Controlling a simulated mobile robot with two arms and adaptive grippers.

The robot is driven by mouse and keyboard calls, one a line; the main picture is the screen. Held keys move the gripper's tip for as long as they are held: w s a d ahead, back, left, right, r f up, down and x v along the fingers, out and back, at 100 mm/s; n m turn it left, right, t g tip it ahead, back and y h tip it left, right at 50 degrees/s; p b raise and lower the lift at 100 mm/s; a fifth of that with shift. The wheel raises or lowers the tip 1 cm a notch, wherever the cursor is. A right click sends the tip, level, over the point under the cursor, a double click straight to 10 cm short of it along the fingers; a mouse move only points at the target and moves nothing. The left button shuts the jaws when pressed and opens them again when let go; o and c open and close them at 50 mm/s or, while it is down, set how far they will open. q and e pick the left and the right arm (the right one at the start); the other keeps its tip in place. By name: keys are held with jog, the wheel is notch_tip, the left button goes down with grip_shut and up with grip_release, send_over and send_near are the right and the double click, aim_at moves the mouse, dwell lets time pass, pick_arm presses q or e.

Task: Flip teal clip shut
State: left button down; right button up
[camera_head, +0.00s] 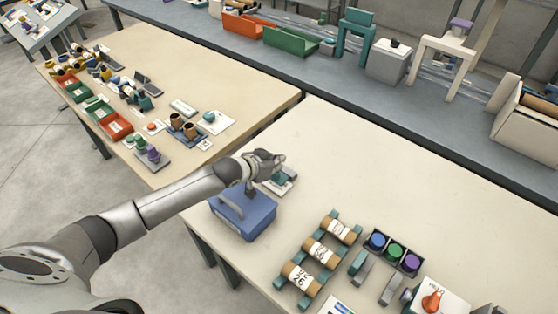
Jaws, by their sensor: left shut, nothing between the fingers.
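A small teal clip (281,179) sits on a pale grey base on the near table (370,150), just behind the blue box. My left gripper (279,161) is shut and empty, right above and beside the clip, and partly covers it. I cannot tell whether its fingers touch the clip or how far the clip's flap is closed. My right gripper is not in view.
A blue box (243,221) with a handle stands under my left wrist. Rolls (321,251) on teal rails and a rack of coloured buttons (394,253) lie in front. The table's far middle is clear. A second table (210,75) holds small parts.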

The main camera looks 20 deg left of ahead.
aim_at(274, 174)
pick_arm(q)
jog(key=shift+w+d+f, duration=0.15)
jog(key=shift+w, duration=0.15)
jog(key=r+p, duration=0.1)
jog(key=s+r+p, duration=0.2)
jog(key=r, duration=0.1)
jog(key=shift+a, duration=0.35)
jog(key=s+a+r+b, duration=0.1)
jog(key=s+a+r, duration=0.1)
jog(key=s, duration=0.5)
jog(key=shift+s+a+b, duration=0.2)
jog(key=shift+a+b, duration=0.1)
jog(key=shift+a, duration=0.1)
